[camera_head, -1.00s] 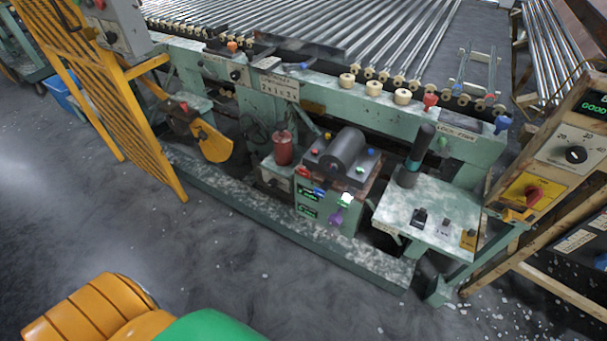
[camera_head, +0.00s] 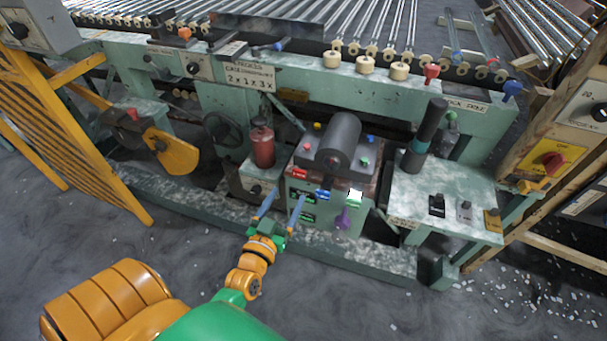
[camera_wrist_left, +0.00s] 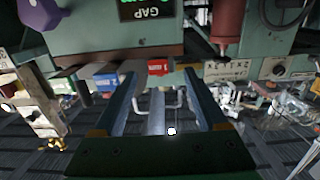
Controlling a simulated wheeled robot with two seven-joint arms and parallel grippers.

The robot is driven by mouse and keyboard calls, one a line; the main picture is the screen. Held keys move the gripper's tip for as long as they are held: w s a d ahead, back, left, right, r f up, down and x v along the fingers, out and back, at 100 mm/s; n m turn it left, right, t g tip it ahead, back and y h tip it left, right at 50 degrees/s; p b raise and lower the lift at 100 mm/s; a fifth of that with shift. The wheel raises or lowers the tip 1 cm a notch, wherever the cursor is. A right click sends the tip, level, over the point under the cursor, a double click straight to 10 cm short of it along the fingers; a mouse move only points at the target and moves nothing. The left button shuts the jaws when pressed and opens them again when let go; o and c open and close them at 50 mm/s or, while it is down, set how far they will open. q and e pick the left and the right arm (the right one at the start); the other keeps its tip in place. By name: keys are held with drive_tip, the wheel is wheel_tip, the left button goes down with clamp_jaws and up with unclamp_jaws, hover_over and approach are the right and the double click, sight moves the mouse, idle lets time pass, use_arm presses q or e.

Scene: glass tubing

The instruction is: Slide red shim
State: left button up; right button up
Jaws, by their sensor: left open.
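The red shim (camera_head: 299,172) is a small red block at the left of the front edge of the machine block (camera_head: 325,205). A blue shim (camera_head: 322,194) and a green one with a bright top (camera_head: 354,196) sit beside it to the right. My left gripper (camera_head: 281,203) is open and empty, in front of the machine and a little below and left of the red shim. In the left wrist view the red shim (camera_wrist_left: 158,67) shows between the two finger tips (camera_wrist_left: 160,75), beyond them. I cannot tell the exact gap. My right gripper is out of view.
A red cylinder (camera_head: 262,145) stands left of the block. A dark roller (camera_head: 338,145) lies on top of it. A purple knob (camera_head: 343,218) sticks out in front. A side table (camera_head: 440,190) stands to the right.

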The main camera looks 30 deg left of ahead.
sight(299, 173)
use_arm(q)
drive_tip(key=shift+w+a+r+t, duration=0.15)
drive_tip(key=shift+w+r+t, duration=0.15)
drive_tip(key=shift+w+r, duration=0.75)
drive_tip(key=x, duration=0.5)
drive_tip(key=shift+f, duration=0.3)
clamp_jaws()
drive_tip(key=shift+s, duration=0.1)
